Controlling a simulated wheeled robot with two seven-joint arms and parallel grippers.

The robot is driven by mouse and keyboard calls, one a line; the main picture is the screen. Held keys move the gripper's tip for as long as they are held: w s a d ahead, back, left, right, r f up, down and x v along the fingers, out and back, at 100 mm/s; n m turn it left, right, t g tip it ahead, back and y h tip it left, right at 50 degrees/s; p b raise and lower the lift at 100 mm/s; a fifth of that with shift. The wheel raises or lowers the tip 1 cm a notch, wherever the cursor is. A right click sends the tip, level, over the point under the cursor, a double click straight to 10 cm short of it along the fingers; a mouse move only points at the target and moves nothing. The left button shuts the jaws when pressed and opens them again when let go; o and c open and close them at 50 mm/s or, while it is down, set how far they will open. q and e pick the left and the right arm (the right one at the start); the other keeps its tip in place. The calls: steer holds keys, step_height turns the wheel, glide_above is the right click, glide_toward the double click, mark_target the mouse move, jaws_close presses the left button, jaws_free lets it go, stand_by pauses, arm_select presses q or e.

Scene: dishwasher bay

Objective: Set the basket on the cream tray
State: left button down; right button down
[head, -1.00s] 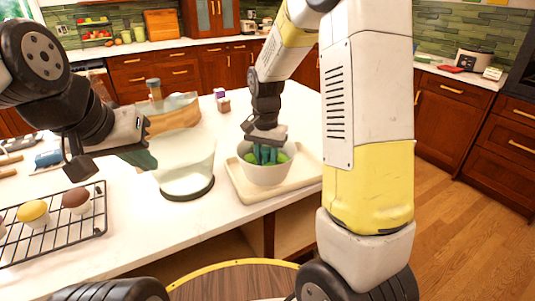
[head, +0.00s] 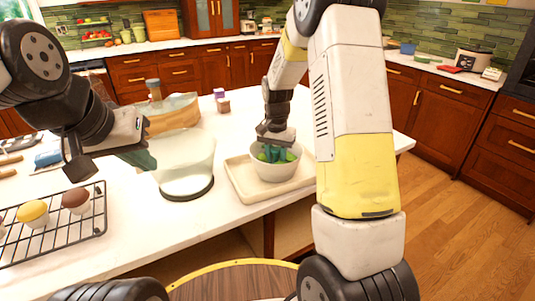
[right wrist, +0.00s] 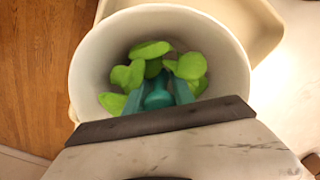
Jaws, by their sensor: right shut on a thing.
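The basket (head: 275,170) looks like a white round tub with bright green pieces in it. It is upright over the cream tray (head: 240,185), within its rim; I cannot tell whether its base touches. My right gripper (head: 274,153) reaches down into the basket and is shut on it; its teal fingers also show inside in the right wrist view (right wrist: 158,97). The grasped part is mostly hidden. My left gripper (head: 143,158) is at the left, overlapping the glass vessel in the picture, away from the tray. Its finger opening is unclear.
A large clear vessel (head: 187,170) with a dark base stands left of the tray. A black wire rack (head: 70,235) with cupcakes is at the front left. Small jars (head: 223,105) stand behind the tray. The counter's front edge lies close to the tray.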

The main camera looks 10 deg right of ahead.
steer(key=shift+f, duration=0.1)
steer(key=c, duration=1.1)
jaws_free()
steer(key=shift+o, duration=0.2)
step_height(320, 180, up, 12)
steer(key=shift+r, duration=0.1)
steer(key=s+r+n+t+y, duration=0.1)
steer(key=s+r+n+t, duration=0.2)
steer(key=s, duration=0.9)
steer(key=s+a+r+n+t+y, duration=0.1)
steer(key=s+r+n+t, duration=0.2)
steer(key=s, duration=0.9)
step_height(320, 180, up, 4)
steer(key=shift+s+f+n, duration=0.25)
steer(key=shift+s+n, duration=0.1)
steer(key=shift+n, duration=0.05)
